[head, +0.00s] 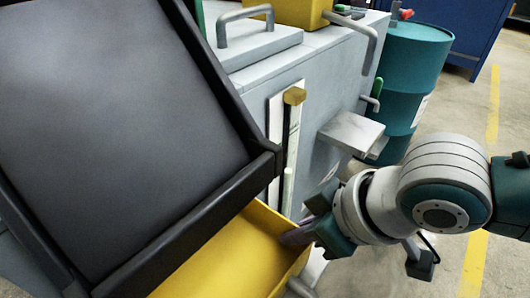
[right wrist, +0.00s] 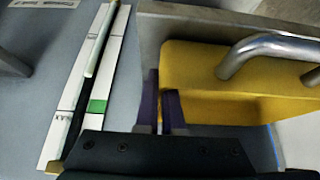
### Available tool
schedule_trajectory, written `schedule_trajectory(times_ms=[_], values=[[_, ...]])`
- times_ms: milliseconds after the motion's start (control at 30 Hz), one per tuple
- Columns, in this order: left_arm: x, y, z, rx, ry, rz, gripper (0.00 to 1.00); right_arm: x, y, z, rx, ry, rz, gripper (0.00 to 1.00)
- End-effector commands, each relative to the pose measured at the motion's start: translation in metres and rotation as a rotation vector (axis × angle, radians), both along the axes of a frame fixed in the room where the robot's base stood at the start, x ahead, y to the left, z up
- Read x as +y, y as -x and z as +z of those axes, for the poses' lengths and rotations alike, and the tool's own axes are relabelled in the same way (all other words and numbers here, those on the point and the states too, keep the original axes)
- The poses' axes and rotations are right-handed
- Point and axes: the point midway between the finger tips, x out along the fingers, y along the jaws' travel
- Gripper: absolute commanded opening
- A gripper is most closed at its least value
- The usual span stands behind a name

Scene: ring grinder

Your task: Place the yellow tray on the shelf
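The yellow tray (head: 235,262) is low in the head view, partly hidden behind a large dark panel. A grey metal handle is on its front, and tray and handle show in the right wrist view, the tray (right wrist: 200,65) right of the fingers. My right gripper (head: 300,236) is at the tray's right side wall. Its purple fingers (right wrist: 161,108) are close together and appear to straddle the thin wall, shut on it. My left gripper is not in view. I cannot tell for certain which surface is the shelf.
The black-framed dark panel (head: 110,110) fills the left of the head view. A grey machine (head: 318,75) stands behind the tray, with a small bracket (head: 352,131) sticking out. A teal drum (head: 412,70) stands behind on the right. Floor is clear at far right.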

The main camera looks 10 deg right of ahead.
Motion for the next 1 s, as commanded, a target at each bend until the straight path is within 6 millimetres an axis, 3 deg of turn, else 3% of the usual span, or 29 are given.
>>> schedule_trajectory(times_ms=[267, 300, 533, 800, 1000], values=[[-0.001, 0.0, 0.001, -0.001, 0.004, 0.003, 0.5, 0.001, 0.0, -0.001, -0.001, -0.003, -0.001, 0.0], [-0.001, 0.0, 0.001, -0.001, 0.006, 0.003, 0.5, 0.0, 0.0, 0.0, 0.0, 0.0, 0.0, 0.09], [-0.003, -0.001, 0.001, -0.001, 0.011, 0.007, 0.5, 0.0, 0.0, 0.0, 0.0, 0.0, 0.0, 0.35], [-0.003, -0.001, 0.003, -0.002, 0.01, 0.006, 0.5, 0.0, 0.0, 0.002, -0.001, 0.001, -0.001, 0.35], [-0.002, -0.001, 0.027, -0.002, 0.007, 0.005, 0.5, -0.009, 0.011, 0.03, 0.002, 0.001, 0.0, 0.35]])
